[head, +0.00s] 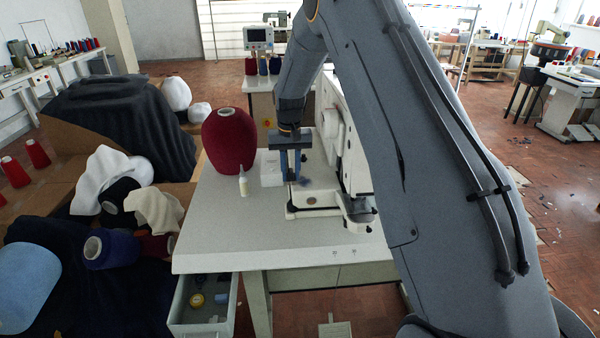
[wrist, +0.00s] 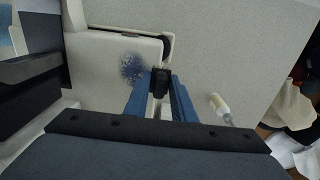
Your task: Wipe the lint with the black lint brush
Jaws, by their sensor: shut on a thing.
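My gripper (head: 290,176) points down over the sewing machine's white bed (head: 318,203). In the wrist view its blue fingers (wrist: 160,98) are shut on the black lint brush (wrist: 160,80), whose dark head shows between the tips. The lint (wrist: 131,67) is a speckled blue-grey patch on the white bed, just left of the brush head in the wrist view; it also shows faintly in the head view (head: 304,181). The brush appears beside the lint, near the bed's edge. I cannot tell whether it touches the surface. In the head view the brush is not clearly visible.
A dark red yarn cone (head: 229,138) and a small white bottle (head: 243,182) stand left of my gripper, with a white box (head: 271,170) close beside it. The machine's body (head: 330,125) rises at right. The tabletop's front left (head: 215,235) is clear. An open drawer (head: 203,310) juts out below.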

